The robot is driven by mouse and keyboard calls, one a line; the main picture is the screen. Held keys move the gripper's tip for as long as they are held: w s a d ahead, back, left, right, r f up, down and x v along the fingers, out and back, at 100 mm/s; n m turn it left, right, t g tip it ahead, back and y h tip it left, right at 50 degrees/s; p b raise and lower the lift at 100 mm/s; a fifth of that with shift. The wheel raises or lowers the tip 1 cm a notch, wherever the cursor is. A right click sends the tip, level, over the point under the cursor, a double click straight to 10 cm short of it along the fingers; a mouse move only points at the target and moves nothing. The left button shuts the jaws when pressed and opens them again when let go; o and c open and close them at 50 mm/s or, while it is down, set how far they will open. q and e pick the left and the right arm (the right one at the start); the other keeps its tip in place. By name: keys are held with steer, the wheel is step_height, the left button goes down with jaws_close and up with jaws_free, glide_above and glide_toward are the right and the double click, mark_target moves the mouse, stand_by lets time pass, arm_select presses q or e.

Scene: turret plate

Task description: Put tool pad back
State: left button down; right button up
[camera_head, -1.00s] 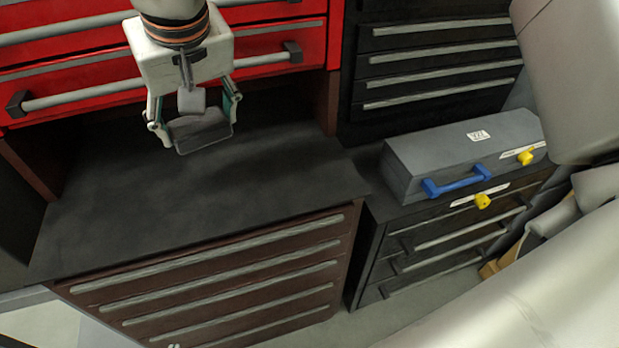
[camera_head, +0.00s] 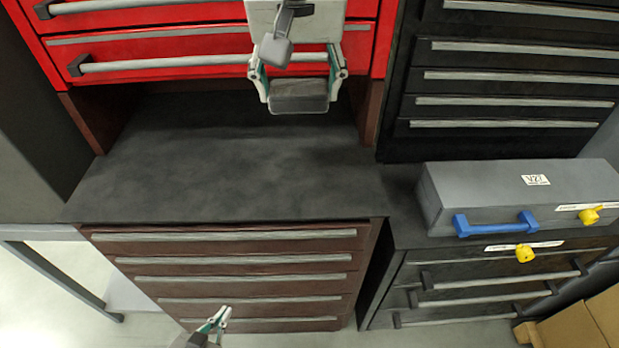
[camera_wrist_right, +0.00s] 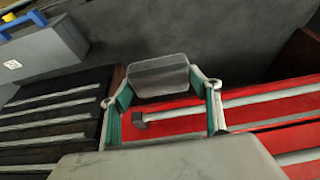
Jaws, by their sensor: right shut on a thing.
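The tool pad (camera_head: 299,98) is a dark grey rounded block. My right gripper (camera_head: 300,90) is shut on it, with a finger at each end. In the head view they show in front of the red drawers, over the back of the dark worktop (camera_head: 220,180). I cannot tell the height of the pad above the worktop. In the right wrist view the pad (camera_wrist_right: 158,77) spans between the green-lined fingers. My left gripper (camera_head: 217,320) shows small at the bottom edge, in front of the brown drawers, apart from the pad. Its opening is unclear.
Red drawers (camera_head: 200,50) with a long handle rise behind the worktop. The worktop's middle and front are bare.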

steer(key=b, duration=0.1)
glide_above(301, 182)
steer(key=s, duration=0.2)
steer(key=f, duration=1.3)
steer(key=shift+w+f, duration=0.25)
steer(key=shift+f, duration=0.75)
step_height(301, 182, down, 4)
steer(key=shift+r+b, duration=0.1)
steer(key=shift+b, duration=0.25)
steer(key=shift+r, duration=0.1)
steer(key=shift+f, duration=0.25)
steer(key=o, duration=0.9)
steer(key=shift+o, duration=0.4)
steer(key=shift+r, duration=0.1)
